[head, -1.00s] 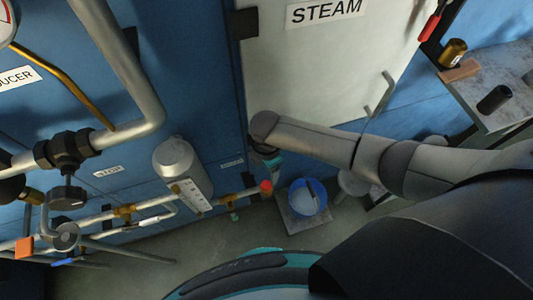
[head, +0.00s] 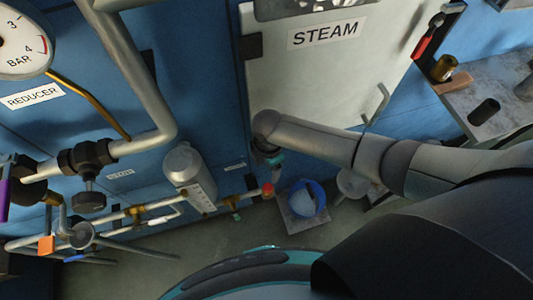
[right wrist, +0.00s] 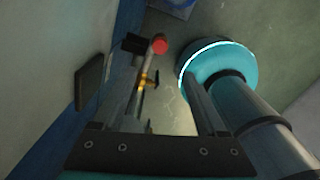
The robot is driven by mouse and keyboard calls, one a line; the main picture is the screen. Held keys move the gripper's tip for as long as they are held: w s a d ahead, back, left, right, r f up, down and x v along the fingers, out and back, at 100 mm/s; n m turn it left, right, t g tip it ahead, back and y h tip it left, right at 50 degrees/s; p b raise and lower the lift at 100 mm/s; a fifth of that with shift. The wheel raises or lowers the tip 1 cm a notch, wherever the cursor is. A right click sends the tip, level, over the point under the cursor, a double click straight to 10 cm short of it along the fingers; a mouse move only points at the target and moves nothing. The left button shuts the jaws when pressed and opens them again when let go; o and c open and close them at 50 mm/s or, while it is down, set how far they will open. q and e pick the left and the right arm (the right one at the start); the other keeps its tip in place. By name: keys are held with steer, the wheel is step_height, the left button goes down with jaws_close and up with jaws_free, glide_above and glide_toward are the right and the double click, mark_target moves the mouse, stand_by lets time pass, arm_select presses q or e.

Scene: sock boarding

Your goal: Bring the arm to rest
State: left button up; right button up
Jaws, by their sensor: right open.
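My right arm (head: 320,140) comes in from the right in the head view, in front of the white STEAM cabinet door (head: 340,85). My right gripper (head: 275,163) hangs at its end, below the elbow-like grey joint, small and partly hidden. In the right wrist view the two fingers of the gripper (right wrist: 162,75) stand apart with nothing held between them. The floor, a pipe with a red cap (right wrist: 160,46) and my own teal and grey base show beyond them. My left gripper is in neither view.
At left are pipes with a black valve (head: 88,158), a pressure gauge (head: 22,42) and a grey cylinder (head: 187,170). At right is a bench (head: 495,85) with a brass cup (head: 444,68) and a dark cup (head: 484,111).

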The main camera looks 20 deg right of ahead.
steer(key=s+d+f+m+t, duration=0.1)
steer(key=s+d+f+m, duration=0.2)
steer(key=s+f+m, duration=0.4)
steer(key=s+d+f+m, duration=0.3)
steer(key=s+f+m, duration=0.2)
steer(key=f, duration=0.4)
steer(key=s+d+f+m, duration=0.1)
steer(key=s+f+m, duration=0.1)
steer(key=s, duration=0.7)
steer(key=s+d+f+m, duration=0.2)
steer(key=s+m, duration=0.3)
steer(key=s, duration=0.4)
steer(key=shift+f+b, duration=0.45)
steer(key=shift+f, duration=0.2)
steer(key=shift+s, duration=0.1)
